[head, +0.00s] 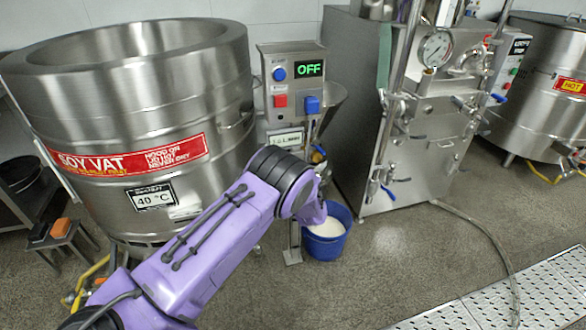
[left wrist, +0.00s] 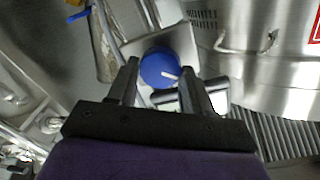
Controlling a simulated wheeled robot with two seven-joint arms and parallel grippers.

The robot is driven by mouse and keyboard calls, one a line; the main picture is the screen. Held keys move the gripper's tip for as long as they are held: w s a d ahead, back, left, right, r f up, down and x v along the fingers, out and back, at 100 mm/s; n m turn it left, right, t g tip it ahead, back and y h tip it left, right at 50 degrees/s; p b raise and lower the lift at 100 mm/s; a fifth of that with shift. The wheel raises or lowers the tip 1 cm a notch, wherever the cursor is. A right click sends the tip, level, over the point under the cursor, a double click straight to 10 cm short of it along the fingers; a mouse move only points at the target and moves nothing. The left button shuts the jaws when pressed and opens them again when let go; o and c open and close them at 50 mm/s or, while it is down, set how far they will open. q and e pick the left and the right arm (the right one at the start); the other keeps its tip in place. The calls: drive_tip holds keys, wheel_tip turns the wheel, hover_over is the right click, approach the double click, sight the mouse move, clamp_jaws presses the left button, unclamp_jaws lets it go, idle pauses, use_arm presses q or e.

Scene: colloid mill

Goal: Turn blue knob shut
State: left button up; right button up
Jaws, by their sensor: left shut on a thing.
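The blue knob (left wrist: 157,64) is round and has a white pointer line on its face. In the left wrist view it sits on a grey metal plate, between the fingertips of my left gripper (left wrist: 160,76). The gripper is shut on the knob's sides. In the head view my purple left arm reaches to just below the control box (head: 294,85), and its wrist hides most of the gripper and knob. A small sign (head: 286,139) with a flow reading is beside that spot. My right gripper is not in view.
The soy vat (head: 150,100) stands close on the left, and the steel mill (head: 400,130) with gauge and blue-handled valves on the right. The box display (head: 309,69) reads OFF. A blue bucket (head: 326,240) of white contents stands below. A hose (head: 490,245) crosses the floor.

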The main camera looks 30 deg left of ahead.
use_arm(q)
drive_tip(key=shift+d+f+m+g, duration=0.1)
drive_tip(key=shift+d+m+g, duration=0.05)
drive_tip(key=shift+m, duration=2.25)
drive_tip(key=shift+d+f+m+g, duration=0.1)
drive_tip(key=shift+m+g, duration=0.05)
drive_tip(key=shift+m, duration=2.25)
drive_tip(key=o, duration=1)
drive_tip(key=shift+w, duration=0.1)
drive_tip(key=shift+o, duration=0.2)
drive_tip(key=shift+r, duration=0.15)
